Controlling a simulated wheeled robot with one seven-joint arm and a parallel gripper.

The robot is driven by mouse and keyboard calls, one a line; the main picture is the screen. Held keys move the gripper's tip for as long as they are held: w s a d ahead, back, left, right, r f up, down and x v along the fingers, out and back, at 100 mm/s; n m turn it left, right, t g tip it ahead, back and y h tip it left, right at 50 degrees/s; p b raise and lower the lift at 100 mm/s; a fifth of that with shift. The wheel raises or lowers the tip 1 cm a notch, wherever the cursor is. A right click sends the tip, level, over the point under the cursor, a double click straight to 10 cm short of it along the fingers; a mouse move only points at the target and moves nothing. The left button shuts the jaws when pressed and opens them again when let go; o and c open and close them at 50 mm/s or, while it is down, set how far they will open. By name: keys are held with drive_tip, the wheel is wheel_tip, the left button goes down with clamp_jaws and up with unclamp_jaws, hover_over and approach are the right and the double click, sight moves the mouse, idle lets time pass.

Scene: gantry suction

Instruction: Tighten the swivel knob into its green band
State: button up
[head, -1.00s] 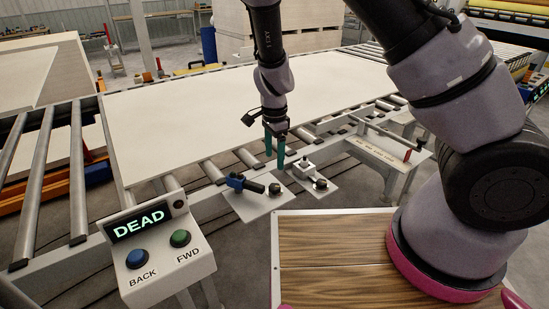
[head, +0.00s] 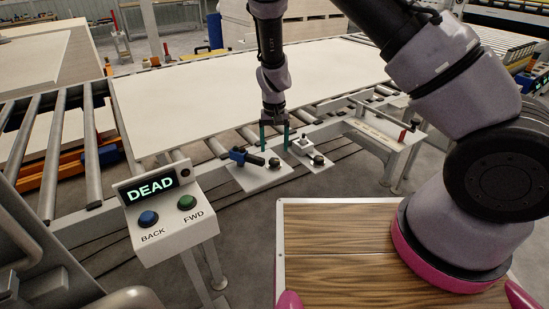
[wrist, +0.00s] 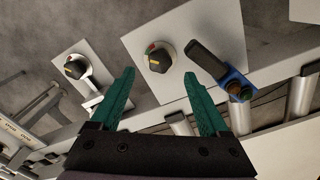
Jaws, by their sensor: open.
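Two dark round knobs with coloured rim marks sit on two pale plates at the conveyor's near edge; I cannot tell by name which is the swivel knob. One knob (head: 274,163) is beside a blue clamp-like fitting; in the wrist view this knob (wrist: 159,57) shows small red and green marks and a yellow pointer mark. The other knob (head: 318,159) is beside a white block and shows at the left of the wrist view (wrist: 75,66). My gripper (head: 274,149) is open and empty, its teal fingers over the first knob's plate. In the wrist view the gripper (wrist: 159,75) straddles that knob's line, apart from it.
The blue fitting (head: 240,156) with its black handle is close by my fingers. The white block (head: 304,145) stands on the right plate. A control box (head: 165,215) reading DEAD has BACK and FWD buttons. A large pale board (head: 220,90) lies on the rollers.

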sight(274, 160)
wheel_tip(274, 160, down, 5)
drive_tip(key=shift+f, duration=0.2)
clamp_jaws()
